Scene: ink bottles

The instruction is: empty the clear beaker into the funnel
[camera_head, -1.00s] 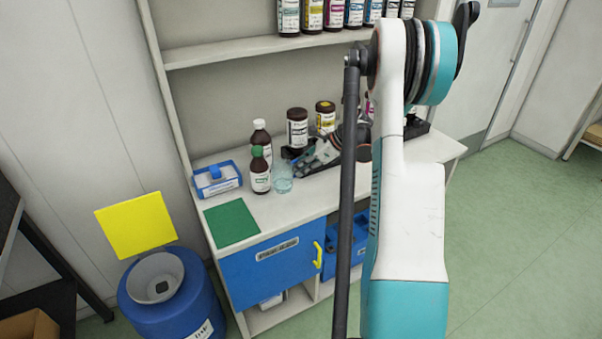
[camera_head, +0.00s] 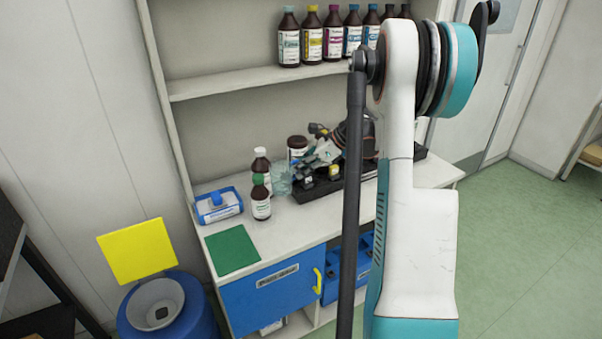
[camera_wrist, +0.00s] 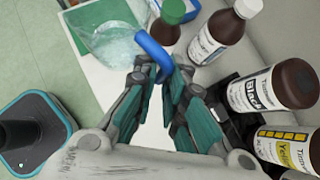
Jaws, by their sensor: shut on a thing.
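The clear beaker (camera_head: 281,181) is beside the green-capped brown bottle (camera_head: 261,197) in the head view. In the wrist view the beaker (camera_wrist: 108,40) shows pale bluish contents and a blue handle (camera_wrist: 153,53). My gripper (camera_wrist: 160,82) is shut on that handle, and the beaker appears lifted off the counter. In the head view my gripper (camera_head: 305,178) is just right of the beaker, partly merged with things behind. The funnel (camera_head: 155,304) is a grey-white bowl in the top of the blue drum (camera_head: 204,318) at lower left, under a raised yellow lid (camera_head: 138,251).
A white-capped brown bottle (camera_head: 261,162) stands close behind the beaker. A blue caddy (camera_head: 219,205) and a green mat (camera_head: 231,250) lie to its left. A black tray (camera_head: 300,192) and labelled bottles (camera_wrist: 268,88) are near my gripper. The upper shelf (camera_head: 260,82) holds several bottles.

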